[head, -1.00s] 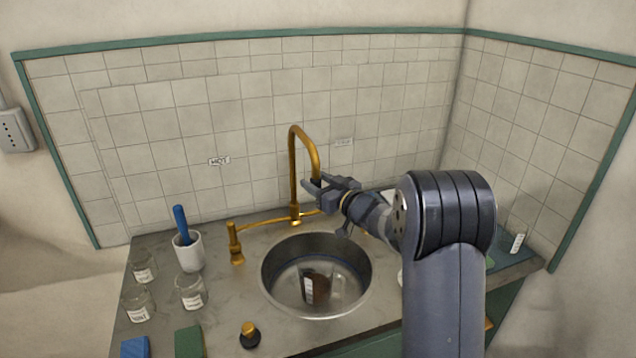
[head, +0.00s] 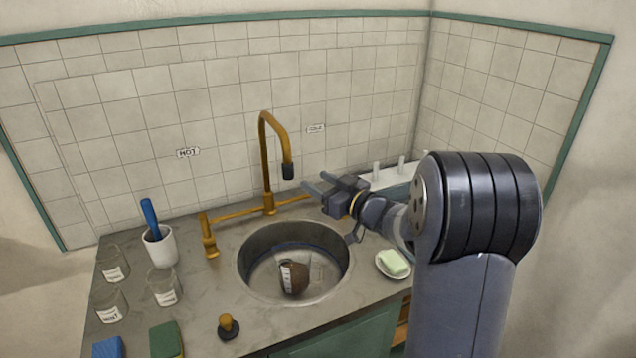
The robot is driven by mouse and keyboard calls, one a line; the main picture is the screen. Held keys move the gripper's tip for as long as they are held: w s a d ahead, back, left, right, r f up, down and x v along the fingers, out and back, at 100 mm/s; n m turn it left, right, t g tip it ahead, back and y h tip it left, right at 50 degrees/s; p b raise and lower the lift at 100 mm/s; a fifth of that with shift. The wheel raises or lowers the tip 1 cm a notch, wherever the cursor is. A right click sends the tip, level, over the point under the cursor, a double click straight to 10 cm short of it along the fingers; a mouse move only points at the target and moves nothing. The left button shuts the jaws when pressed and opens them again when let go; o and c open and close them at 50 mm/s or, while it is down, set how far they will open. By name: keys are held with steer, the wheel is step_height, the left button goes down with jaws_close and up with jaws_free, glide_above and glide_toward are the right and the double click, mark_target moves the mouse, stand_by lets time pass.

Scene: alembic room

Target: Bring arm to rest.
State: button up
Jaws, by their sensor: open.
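My gripper (head: 322,188) is in the head view, above the back right rim of the sink. Its two fingers point left, apart, with nothing seen between them. It is just right of the brass faucet (head: 266,160) and looks clear of the spout, though the depth between them is hard to judge. My arm reaches in from the lower right and hides part of the counter behind it.
A round steel sink (head: 262,236) holds a brown labelled vessel (head: 293,277). A soap dish with green soap (head: 393,263) sits right of it. A white cup with a blue-handled tool (head: 160,246) and several glass jars (head: 163,287) stand left. A brass-knobbed stopper (head: 228,326) is in front.

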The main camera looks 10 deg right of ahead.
mark_target(291, 169)
steer(key=p+x, duration=0.3)
steer(key=x, duration=0.8)
steer(key=shift+a, duration=0.1)
steer(key=shift+s+a, duration=0.1)
steer(key=shift+a+r, duration=0.1)
steer(key=shift+r, duration=0.05)
